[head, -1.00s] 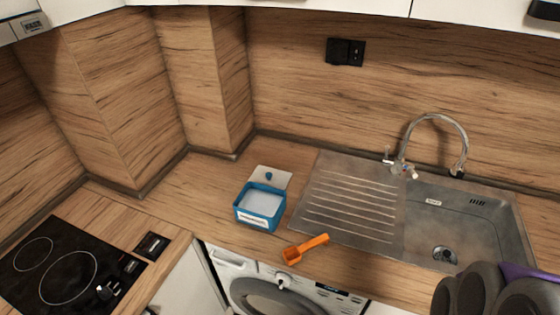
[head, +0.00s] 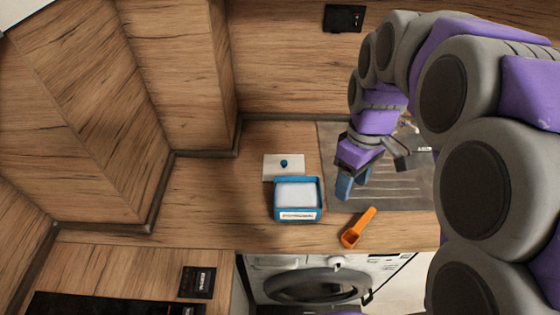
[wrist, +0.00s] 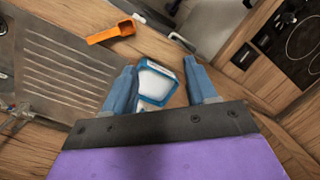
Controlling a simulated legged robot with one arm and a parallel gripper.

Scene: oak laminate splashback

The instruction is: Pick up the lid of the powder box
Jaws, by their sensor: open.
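The powder box (head: 297,214) is blue, open-topped and filled with white powder. My gripper (head: 350,187) is open and empty, to the right of the lid and box, above the sink's drainboard. In the wrist view the box (wrist: 154,84) shows between the two blue fingers of my gripper (wrist: 160,65). The lid is mostly hidden there behind the gripper's base.
An orange scoop (head: 358,229) lies on the counter to the right of the box, near the front edge. The metal drainboard (head: 333,142) is to the right. A washing machine (head: 320,286) stands below the counter. Counter left of the box is clear.

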